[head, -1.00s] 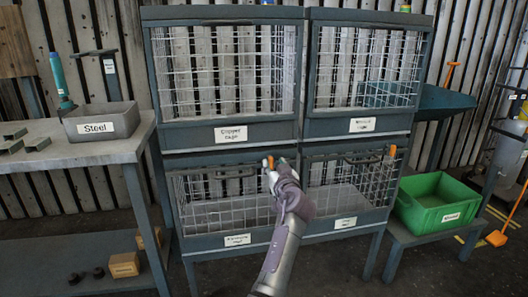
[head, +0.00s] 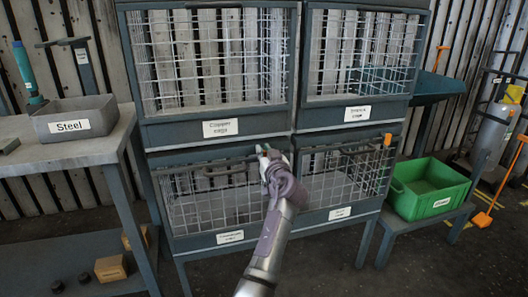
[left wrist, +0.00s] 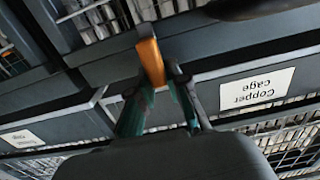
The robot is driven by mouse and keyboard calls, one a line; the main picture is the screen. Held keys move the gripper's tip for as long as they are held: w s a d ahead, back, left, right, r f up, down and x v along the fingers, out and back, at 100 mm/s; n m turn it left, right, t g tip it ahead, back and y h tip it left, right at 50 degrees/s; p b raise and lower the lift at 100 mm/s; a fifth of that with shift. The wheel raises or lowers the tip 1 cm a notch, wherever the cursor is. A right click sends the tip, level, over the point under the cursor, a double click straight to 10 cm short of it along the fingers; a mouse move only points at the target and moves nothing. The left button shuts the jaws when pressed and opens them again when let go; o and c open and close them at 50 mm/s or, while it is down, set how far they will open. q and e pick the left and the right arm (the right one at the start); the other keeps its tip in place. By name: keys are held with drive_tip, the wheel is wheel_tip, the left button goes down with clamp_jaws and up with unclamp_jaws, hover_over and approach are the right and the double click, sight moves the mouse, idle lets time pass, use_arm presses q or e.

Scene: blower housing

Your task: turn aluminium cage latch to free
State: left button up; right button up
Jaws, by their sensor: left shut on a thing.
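The aluminium cage (head: 205,208) is the lower left mesh cage of the rack in the head view, its small label (head: 230,237) barely readable. My left gripper (head: 264,152) is at this cage's top right corner, below the copper cage. In the left wrist view, an orange latch handle (left wrist: 151,62) sits between the fingers of my left gripper (left wrist: 160,82), which are shut on it. In the head view my gripper hides this latch. My right gripper is in neither view.
The copper cage (head: 220,128) is directly above, with another cage to its right. The lower right cage has its own orange latch (head: 388,140). A table with a steel bin (head: 85,122) stands left; a green crate (head: 430,195) stands right on a low bench.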

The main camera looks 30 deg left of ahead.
use_arm(q)
clamp_jaws()
drive_tip(key=m, duration=0.2)
drive_tip(key=m+p, duration=0.1)
drive_tip(key=m, duration=0.2)
drive_tip(key=shift+w+d+r, duration=0.1)
drive_tip(key=shift+w+d, duration=0.1)
drive_tip(key=shift+w+d+f+m+p, duration=0.15)
drive_tip(key=shift+m+p, duration=0.95)
drive_tip(key=shift+m, duration=1.1)
drive_tip(key=shift+w+f+m+p, duration=0.1)
drive_tip(key=shift+f+m+p, duration=0.15)
drive_tip(key=shift+m+p, duration=1.45)
drive_tip(key=shift+w+d+f+m+p, duration=0.15)
drive_tip(key=shift+m+p, duration=0.4)
drive_tip(key=shift+m, duration=2.15)
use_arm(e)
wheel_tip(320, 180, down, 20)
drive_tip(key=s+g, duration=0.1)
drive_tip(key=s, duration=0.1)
use_arm(q)
drive_tip(key=shift+s, duration=0.1)
drive_tip(key=o, duration=0.8)
unclamp_jaws()
drive_tip(key=shift+f, duration=0.1)
drive_tip(key=shift+c, duration=0.2)
